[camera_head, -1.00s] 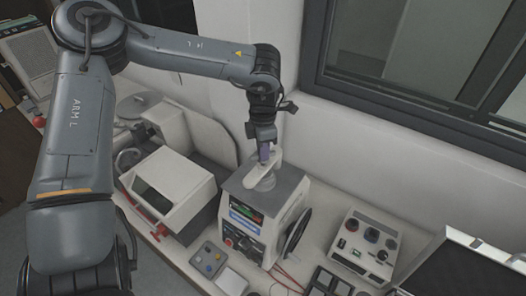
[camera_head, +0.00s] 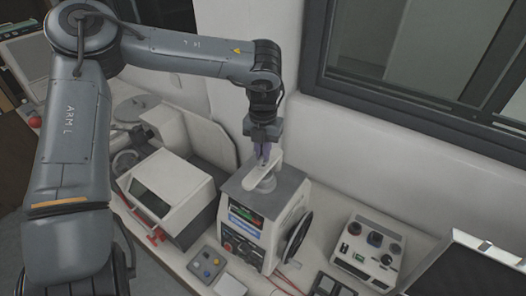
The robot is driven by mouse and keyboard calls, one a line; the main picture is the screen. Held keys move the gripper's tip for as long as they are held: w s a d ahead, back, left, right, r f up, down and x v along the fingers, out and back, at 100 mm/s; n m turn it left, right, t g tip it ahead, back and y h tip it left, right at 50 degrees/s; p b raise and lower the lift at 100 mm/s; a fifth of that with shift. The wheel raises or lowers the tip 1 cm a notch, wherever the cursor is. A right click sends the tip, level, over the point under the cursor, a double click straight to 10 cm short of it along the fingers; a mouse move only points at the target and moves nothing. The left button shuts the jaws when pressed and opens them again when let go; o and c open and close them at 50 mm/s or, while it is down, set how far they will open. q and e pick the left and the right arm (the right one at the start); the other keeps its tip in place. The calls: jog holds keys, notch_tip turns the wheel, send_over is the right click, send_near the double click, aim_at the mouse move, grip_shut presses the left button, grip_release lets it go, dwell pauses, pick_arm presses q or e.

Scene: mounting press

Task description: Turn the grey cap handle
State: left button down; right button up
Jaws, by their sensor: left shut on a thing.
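The mounting press (camera_head: 238,213) is a white and grey box with a green display and a dark panel on its front. The pale grey cap handle (camera_head: 258,185) lies across a round cap on its top. My left gripper (camera_head: 264,158) points down at the far end of the handle. Its purple fingers are shut on the handle there. The exact contact is small and partly hidden by the fingers. My right gripper does not show.
A white machine with a dark window (camera_head: 172,184) stands left of the press. A control box with dark knobs (camera_head: 367,252) stands to the right. A small button box (camera_head: 207,263) sits in front. The wall and window frame (camera_head: 420,105) rise close behind.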

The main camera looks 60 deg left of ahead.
pick_arm(q)
jog(key=n+b, duration=0.1)
jog(key=n, duration=0.2)
jog(key=shift+n, duration=0.4)
jog(key=n+b, duration=0.1)
jog(key=n, duration=0.2)
jog(key=shift+n, duration=0.3)
jog(key=n+b, duration=0.1)
jog(key=n, duration=0.4)
jog(key=shift+n+b, duration=0.55)
jog(key=shift+n, duration=0.65)
jog(key=c, duration=1.2)
grip_release()
jog(key=shift+o, duration=0.2)
